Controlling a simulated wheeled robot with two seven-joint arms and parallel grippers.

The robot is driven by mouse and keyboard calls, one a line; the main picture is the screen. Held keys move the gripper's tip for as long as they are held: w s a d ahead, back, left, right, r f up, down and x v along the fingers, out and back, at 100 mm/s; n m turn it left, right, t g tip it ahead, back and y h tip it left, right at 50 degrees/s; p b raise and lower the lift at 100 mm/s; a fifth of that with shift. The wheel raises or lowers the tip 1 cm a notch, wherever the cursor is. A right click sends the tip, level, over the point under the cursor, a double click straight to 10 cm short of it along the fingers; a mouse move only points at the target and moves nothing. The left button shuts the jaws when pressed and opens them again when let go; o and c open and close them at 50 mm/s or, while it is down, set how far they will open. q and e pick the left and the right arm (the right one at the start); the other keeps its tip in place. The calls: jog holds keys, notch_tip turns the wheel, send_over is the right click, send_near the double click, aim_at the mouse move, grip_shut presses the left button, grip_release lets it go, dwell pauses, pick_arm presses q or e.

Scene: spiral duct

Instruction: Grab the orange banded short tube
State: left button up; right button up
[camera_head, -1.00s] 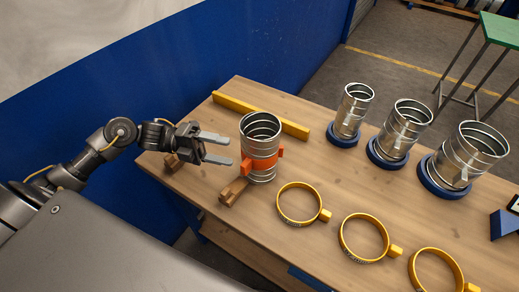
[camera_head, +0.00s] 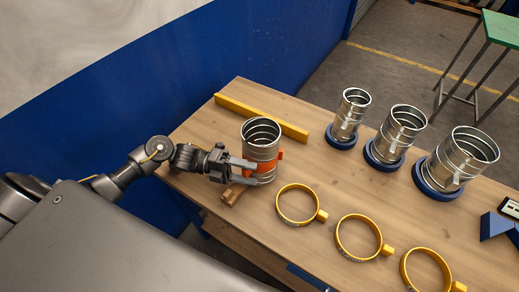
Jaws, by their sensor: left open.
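The orange banded short tube (camera_head: 261,140) is a silver metal duct with an orange band around its lower half. It stands upright near the left end of the wooden table. My left gripper (camera_head: 247,172) is open at its left side, level with the band. Its fingers reach to the tube and overlap its left edge in the picture; I cannot tell whether they touch it. My right gripper is not in view.
A wooden block (camera_head: 232,194) lies by the tube's base. A yellow bar (camera_head: 262,118) lies behind it. Yellow ring clamps (camera_head: 297,220) lie in front to the right. Metal tubes on blue bases (camera_head: 341,137) stand at the back right. A blue wall (camera_head: 190,95) rises behind.

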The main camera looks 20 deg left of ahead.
pick_arm(q)
jog(key=shift+w+d, duration=0.1)
jog(key=shift+d, duration=0.6)
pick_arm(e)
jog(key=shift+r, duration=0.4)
pick_arm(q)
jog(key=shift+c, duration=0.4)
jog(key=c, duration=1.2)
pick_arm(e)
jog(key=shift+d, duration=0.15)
pick_arm(q)
jog(key=shift+r, duration=0.1)
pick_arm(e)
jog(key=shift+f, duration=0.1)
